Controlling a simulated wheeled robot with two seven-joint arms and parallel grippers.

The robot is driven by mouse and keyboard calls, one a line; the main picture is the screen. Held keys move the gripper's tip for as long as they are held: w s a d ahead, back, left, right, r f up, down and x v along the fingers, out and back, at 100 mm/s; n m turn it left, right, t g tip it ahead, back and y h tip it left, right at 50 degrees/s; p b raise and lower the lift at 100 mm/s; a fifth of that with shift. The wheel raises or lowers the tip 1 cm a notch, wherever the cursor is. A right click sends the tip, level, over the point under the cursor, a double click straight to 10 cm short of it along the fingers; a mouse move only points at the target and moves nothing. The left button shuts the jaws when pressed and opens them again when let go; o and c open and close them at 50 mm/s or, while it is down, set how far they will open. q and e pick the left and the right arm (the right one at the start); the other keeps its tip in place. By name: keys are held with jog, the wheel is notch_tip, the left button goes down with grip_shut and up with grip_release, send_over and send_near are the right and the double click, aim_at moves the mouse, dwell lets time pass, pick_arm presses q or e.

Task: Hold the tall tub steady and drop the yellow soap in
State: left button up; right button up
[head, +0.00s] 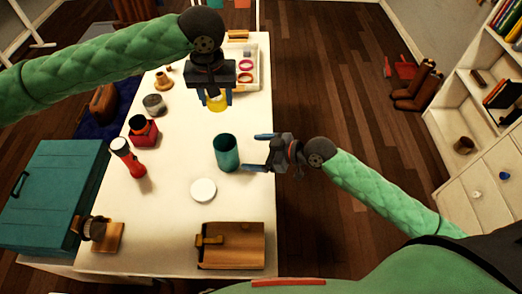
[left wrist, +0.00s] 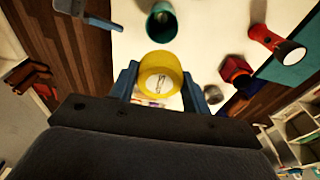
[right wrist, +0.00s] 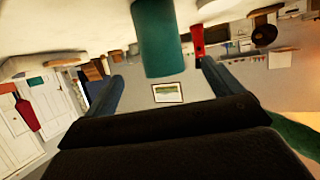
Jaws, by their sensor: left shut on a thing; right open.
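The tall tub (head: 227,153) is a teal open-topped cylinder standing upright on the white table. It also shows in the left wrist view (left wrist: 161,22) and in the right wrist view (right wrist: 158,40). The yellow soap (head: 217,101) is held between the fingers of my left gripper (head: 216,98), above the table and farther back than the tub. The soap's round face shows in the left wrist view (left wrist: 160,75). My right gripper (head: 262,152) is open at the table's right edge, its fingers pointing left toward the tub, apart from it as far as I can see.
A red flashlight (head: 128,157), a red and black jar (head: 143,131) and a tin (head: 154,105) stand left. A tray (head: 250,75) is behind.

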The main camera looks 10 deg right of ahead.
aim_at(227, 153)
jog(key=x, duration=1)
jog(key=shift+a, duration=0.2)
jog(key=c, duration=1.1)
